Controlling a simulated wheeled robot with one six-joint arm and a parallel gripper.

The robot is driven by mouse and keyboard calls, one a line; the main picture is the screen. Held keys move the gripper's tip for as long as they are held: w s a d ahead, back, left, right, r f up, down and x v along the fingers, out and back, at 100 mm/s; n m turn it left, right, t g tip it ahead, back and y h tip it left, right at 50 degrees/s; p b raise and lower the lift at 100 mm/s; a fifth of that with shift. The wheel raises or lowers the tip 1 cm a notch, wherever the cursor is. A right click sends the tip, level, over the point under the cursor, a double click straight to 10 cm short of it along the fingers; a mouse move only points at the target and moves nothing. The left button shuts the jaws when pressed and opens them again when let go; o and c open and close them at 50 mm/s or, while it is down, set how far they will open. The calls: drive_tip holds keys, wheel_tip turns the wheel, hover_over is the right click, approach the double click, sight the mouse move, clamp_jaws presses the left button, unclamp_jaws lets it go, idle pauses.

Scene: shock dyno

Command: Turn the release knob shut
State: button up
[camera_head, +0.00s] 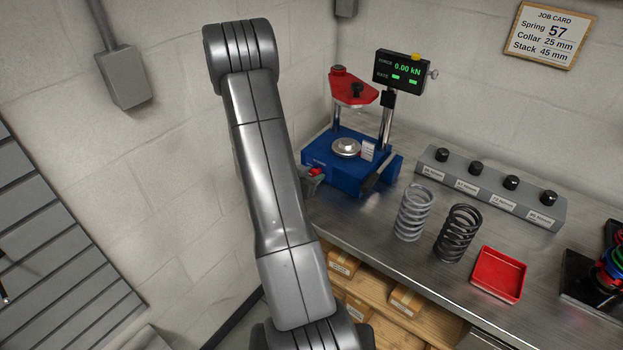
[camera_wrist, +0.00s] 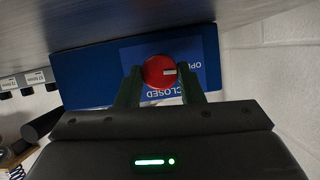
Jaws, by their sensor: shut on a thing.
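The release knob (camera_wrist: 159,72) is a round red knob with a pale pointer mark, on the blue base of the press (camera_wrist: 85,75). A label beside it reads CLOSED on the left and part of OPEN on the right; the pale mark points right in the wrist view. My gripper (camera_wrist: 160,85) is shut on the knob, with one dark finger on each side. In the head view the knob (camera_head: 316,171) shows small and red at the left side of the blue press (camera_head: 350,175), and my arm hides part of the area.
A silver spring (camera_head: 414,213), a black spring (camera_head: 458,233) and a red tray (camera_head: 498,274) stand on the bench. A grey rack with black knobs (camera_head: 490,188) lies behind them. A display (camera_head: 399,71) above the press reads 0.00 kN.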

drive_tip(key=m+t+b, duration=0.1)
drive_tip(key=b, duration=0.4)
drive_tip(key=f+m+y+b, duration=0.1)
drive_tip(key=m+b, duration=0.1)
drive_tip(key=b, duration=0.4)
drive_tip(key=shift+s+d+t+y, duration=0.1)
drive_tip(key=shift+d+t+y, duration=0.1)
drive_tip(key=shift+t+y, duration=0.15)
drive_tip(key=m+t+y+b, duration=0.1)
drive_tip(key=m+b, duration=0.2)
drive_tip(key=b, duration=0.4)
drive_tip(key=shift+s+r, duration=0.1)
drive_tip(key=shift+d+t+b, duration=0.1)
drive_tip(key=shift+t+b, duration=0.15)
drive_tip(key=shift+b, duration=0.15)
drive_tip(key=shift+r+m+b, duration=0.25)
drive_tip(key=shift+m+b, duration=0.15)
drive_tip(key=shift+b, duration=0.15)
drive_tip(key=o, duration=0.9)
drive_tip(key=shift+o, duration=0.2)
drive_tip(key=shift+s, duration=0.1)
drive_tip(key=p+v, duration=0.1)
drive_tip(key=v, duration=1.2)
drive_tip(key=shift+s, duration=0.35)
